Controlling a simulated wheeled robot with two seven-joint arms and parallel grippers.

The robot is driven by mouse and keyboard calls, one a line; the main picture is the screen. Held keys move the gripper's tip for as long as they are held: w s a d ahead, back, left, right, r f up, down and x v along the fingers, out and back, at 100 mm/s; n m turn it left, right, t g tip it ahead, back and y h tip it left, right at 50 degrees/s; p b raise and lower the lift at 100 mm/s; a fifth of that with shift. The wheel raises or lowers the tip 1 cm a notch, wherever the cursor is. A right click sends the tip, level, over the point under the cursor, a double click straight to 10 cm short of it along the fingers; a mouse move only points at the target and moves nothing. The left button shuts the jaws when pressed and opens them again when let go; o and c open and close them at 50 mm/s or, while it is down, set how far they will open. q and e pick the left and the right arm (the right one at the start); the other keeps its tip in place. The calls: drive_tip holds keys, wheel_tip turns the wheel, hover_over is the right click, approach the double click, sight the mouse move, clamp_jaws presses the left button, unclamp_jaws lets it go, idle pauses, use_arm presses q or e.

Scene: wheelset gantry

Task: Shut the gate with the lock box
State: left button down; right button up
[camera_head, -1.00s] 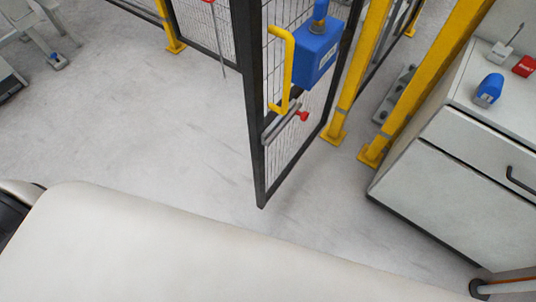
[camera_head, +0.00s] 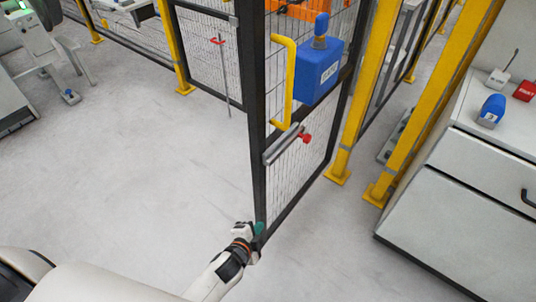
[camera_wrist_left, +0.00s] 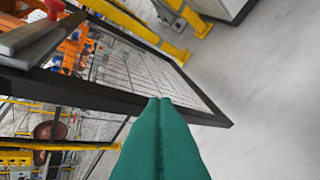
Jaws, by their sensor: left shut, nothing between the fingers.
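The gate (camera_head: 256,150) is a black-framed mesh panel standing open, swung out into the floor area. It carries a blue lock box (camera_head: 318,68) and a yellow handle (camera_head: 292,80) near its free edge. A grey bolt with a red knob (camera_head: 304,138) sits below the handle. My left gripper (camera_head: 259,228) is shut and empty at the gate's lower free corner; I cannot tell if it touches. In the left wrist view the green fingers (camera_wrist_left: 160,105) lie together, with the gate frame (camera_wrist_left: 75,92) beyond their tips. My right gripper is not in view.
Yellow posts (camera_head: 361,85) stand to the right of the gate. A grey cabinet (camera_head: 465,175) with a blue padlock-like item (camera_head: 490,110) and a red item (camera_head: 525,91) stands at the right. The floor (camera_head: 130,150) left of the gate is clear.

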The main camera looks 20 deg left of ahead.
sight(268, 145)
use_arm(q)
drive_tip(key=w+d+r+m+t+b, duration=0.1)
drive_tip(key=w+r+m+t+b, duration=0.15)
drive_tip(key=r, duration=0.75)
drive_tip(key=w+r+m+t+b, duration=0.1)
drive_tip(key=w+r+m+t, duration=0.2)
drive_tip(key=r, duration=0.7)
drive_tip(key=shift+t, duration=0.25)
drive_tip(key=w, duration=0.3)
drive_tip(key=w+a+p, duration=0.1)
drive_tip(key=w, duration=0.2)
drive_tip(key=w+a, duration=0.1)
drive_tip(key=w, duration=0.2)
drive_tip(key=shift+w+p, duration=0.3)
drive_tip(key=shift+w, duration=0.1)
drive_tip(key=shift+w+a+f, duration=0.1)
drive_tip(key=shift+a, duration=0.3)
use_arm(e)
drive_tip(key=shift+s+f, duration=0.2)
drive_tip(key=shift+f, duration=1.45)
